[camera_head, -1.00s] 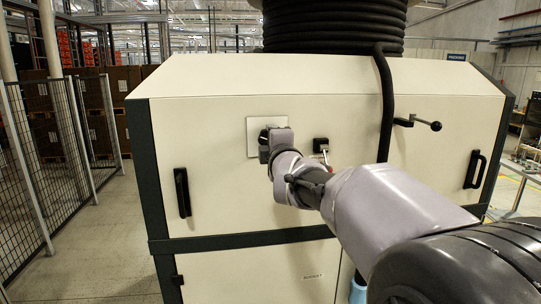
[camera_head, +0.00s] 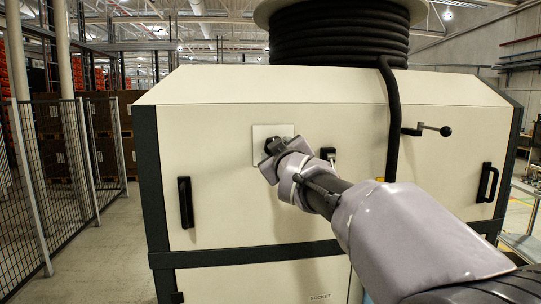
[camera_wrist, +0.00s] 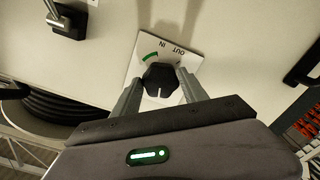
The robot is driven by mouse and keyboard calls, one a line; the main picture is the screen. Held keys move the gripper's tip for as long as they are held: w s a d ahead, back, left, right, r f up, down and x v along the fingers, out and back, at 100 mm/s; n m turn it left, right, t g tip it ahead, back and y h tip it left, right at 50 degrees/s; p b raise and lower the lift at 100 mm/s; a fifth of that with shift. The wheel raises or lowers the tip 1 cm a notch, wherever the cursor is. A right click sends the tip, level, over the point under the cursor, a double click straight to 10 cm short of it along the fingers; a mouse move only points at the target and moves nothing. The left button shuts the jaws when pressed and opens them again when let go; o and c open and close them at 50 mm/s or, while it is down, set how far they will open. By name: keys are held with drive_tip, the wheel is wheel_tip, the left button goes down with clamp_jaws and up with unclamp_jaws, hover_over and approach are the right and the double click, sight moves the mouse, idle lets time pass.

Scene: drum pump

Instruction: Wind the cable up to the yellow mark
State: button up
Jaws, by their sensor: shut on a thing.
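The black cable is wound in a thick coil (camera_head: 338,32) on a pale drum on top of the cream cabinet. Its free end (camera_head: 392,118) hangs down the cabinet front. A black knob (camera_wrist: 160,80) sits on a white plate (camera_wrist: 140,57) marked OUT and IN with a green arc. The plate also shows in the head view (camera_head: 258,131), partly behind my gripper (camera_head: 270,150). In the wrist view my gripper (camera_wrist: 160,84) is shut on the knob, with one finger on each side.
A small black switch box (camera_head: 328,154) is right of the plate. Black door handles stand at left (camera_head: 185,202) and right (camera_head: 487,182). A mesh fence (camera_head: 62,175) is at the left.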

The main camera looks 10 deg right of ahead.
drive_tip(key=m+b, duration=0.1)
drive_tip(key=m, duration=0.8)
drive_tip(key=m+b, duration=0.1)
drive_tip(key=m, duration=1.7)
drive_tip(key=shift+a+r+b, duration=0.25)
drive_tip(key=shift+b, duration=0.15)
drive_tip(key=shift+m, duration=0.4)
drive_tip(key=o, duration=1.4)
